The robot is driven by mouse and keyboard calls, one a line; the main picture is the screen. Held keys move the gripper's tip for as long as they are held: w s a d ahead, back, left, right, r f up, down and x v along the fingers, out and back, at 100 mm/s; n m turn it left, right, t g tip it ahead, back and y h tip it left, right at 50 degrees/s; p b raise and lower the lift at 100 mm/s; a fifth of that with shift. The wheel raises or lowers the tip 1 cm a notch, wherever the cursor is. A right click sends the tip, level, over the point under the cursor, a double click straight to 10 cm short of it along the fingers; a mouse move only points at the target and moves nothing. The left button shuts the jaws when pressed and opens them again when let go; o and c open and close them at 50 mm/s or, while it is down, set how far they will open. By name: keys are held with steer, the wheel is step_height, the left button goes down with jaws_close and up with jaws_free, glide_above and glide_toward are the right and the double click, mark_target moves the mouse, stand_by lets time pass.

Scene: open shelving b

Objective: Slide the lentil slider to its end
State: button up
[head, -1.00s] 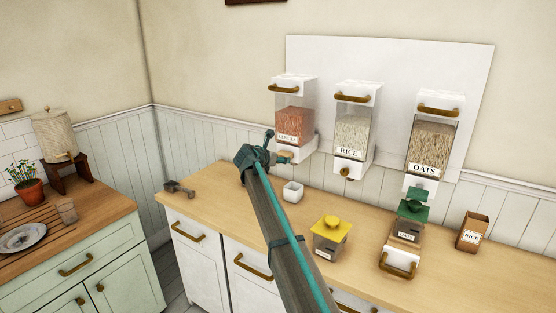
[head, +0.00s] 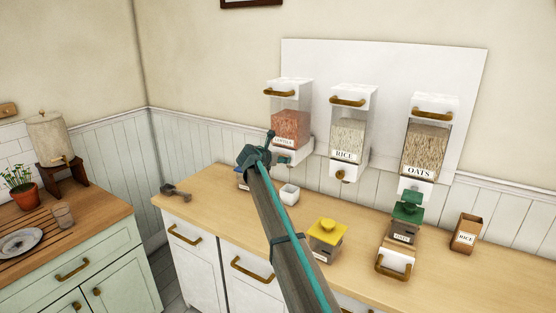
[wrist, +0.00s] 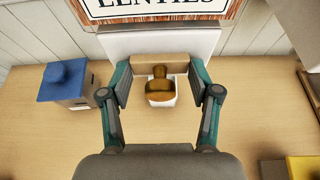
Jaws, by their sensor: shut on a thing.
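The lentil dispenser (head: 290,128), a clear bin of reddish lentils with a white cap and base, hangs on the wall panel at the left of three. The slider (wrist: 160,65) is a pale wooden bar under its white base in the wrist view. My gripper (wrist: 160,80) is shut on this bar, with one green finger on each side. A brass outlet (wrist: 160,86) shows between the fingers. In the head view my wrist and fingers hide most of the slider.
The rice (head: 347,140) and oats (head: 424,150) dispensers hang to the right. On the counter are a blue-lidded box (wrist: 66,82), a yellow-lidded box (head: 327,235), a green-lidded box (head: 405,222) and an open rice box (head: 466,232).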

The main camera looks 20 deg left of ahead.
stand_by(0.3)
steer(key=o, duration=1.2)
steer(key=shift+o, duration=0.2)
steer(key=shift+s, duration=0.1)
